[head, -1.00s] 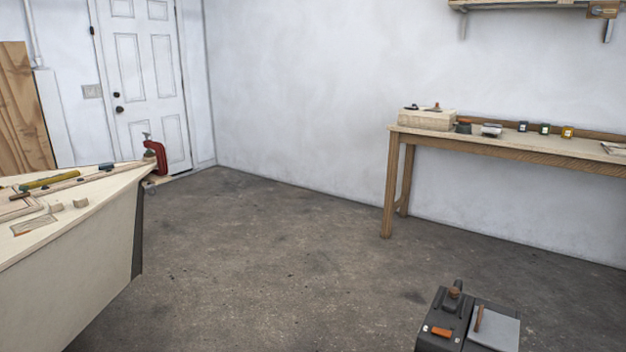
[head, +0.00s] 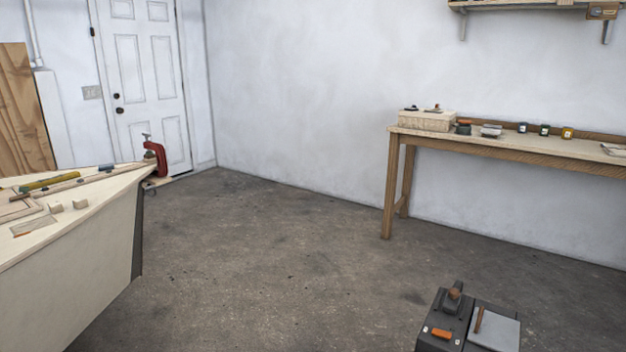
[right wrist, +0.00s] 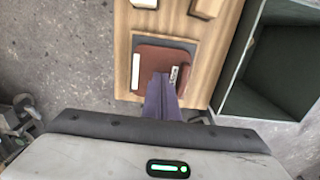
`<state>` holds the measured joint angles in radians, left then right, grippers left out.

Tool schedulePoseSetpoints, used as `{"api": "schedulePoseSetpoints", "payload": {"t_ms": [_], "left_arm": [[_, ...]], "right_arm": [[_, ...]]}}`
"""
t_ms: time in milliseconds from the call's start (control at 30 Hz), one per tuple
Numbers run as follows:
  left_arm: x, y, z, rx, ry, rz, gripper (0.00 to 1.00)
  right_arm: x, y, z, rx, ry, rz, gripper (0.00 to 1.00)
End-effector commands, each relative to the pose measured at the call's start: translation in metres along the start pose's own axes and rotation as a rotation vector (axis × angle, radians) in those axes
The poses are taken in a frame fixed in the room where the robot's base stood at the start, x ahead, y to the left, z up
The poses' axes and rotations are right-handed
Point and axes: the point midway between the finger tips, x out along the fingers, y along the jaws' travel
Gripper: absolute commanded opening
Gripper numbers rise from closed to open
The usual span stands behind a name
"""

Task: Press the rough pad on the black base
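Neither gripper shows in the head view. In the right wrist view, my right gripper (right wrist: 163,90) appears as one narrow purple-grey shape with no gap showing between fingers. It overlaps the lower part of a reddish-brown square pad (right wrist: 150,60). The pad lies on a darker grey backing (right wrist: 187,48) on a wooden board. A pale strip is along the pad's left side, and a small pale label is near its right. I cannot tell whether the gripper touches the pad, or whether these are the rough pad and black base.
The right wrist view shows a dark open box (right wrist: 275,65) right of the board. In the head view, a plywood hull (head: 70,240) stands left, a workbench (head: 520,145) with small items right, and a dark tool case (head: 440,325) low right. The floor between is clear.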

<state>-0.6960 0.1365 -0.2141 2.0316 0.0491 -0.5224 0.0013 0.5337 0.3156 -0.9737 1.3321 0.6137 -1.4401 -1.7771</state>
Motion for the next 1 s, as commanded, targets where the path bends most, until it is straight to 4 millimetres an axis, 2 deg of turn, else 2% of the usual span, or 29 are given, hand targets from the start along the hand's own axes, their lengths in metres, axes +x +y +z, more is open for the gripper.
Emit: {"api": "schedulePoseSetpoints", "payload": {"t_ms": [1000], "left_arm": [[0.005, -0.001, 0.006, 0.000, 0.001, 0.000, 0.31]], "right_arm": [[0.013, 0.000, 0.000, 0.000, 0.000, 0.000, 0.00]]}}
